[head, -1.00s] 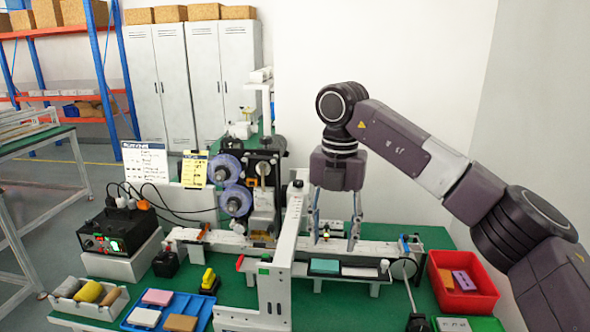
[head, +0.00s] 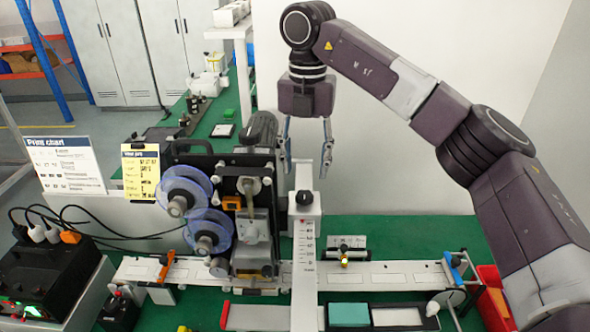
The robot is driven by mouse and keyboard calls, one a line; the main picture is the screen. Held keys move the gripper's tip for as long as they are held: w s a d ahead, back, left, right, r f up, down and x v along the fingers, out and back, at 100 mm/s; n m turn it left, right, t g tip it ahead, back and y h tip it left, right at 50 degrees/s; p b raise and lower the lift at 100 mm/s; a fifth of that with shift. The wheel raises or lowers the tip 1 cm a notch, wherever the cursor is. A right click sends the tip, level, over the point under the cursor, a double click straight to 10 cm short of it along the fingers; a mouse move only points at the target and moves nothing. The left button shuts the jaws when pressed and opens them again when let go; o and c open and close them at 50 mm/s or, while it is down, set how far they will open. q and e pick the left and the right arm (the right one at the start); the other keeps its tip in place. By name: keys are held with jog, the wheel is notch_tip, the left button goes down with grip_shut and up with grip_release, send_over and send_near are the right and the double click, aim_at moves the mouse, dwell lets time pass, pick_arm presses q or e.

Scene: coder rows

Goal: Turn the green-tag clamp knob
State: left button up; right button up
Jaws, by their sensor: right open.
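I cannot make out a green tag on any knob clearly. A black knob (head: 305,198) sits on the upper part of a white post with a printed scale (head: 305,252). A grey knob (head: 248,186) shows on the front of the coder machine (head: 250,225). A small brass-coloured fitting (head: 344,262) stands on the rail right of the post. My right gripper (head: 306,173) points down, open and empty, with its fingertips apart on either side of the post's top in the picture. I cannot tell their depth relative to the post. My left gripper is not in view.
The pale rail (head: 395,278) runs across, with an orange clamp (head: 166,264) at left and a blue clamp (head: 452,262) at right. Blue-violet reels (head: 187,190), a print chart (head: 65,165) and a black power box (head: 45,275) stand at left. Green table (head: 420,232) shows bare behind the rail.

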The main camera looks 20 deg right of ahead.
aim_at(305, 195)
jog(key=shift+w, duration=0.3)
jog(key=shift+f, duration=0.25)
jog(key=f+p, duration=0.1)
jog(key=f, duration=0.2)
jog(key=f+p, duration=0.1)
jog(key=f, duration=0.1)
jog(key=shift+s+f, duration=0.2)
jog(key=shift+f, duration=0.2)
jog(key=shift+w+f, duration=0.1)
jog(key=shift+f, duration=0.55)
jog(key=shift+c, duration=0.2)
jog(key=c, duration=1.1)
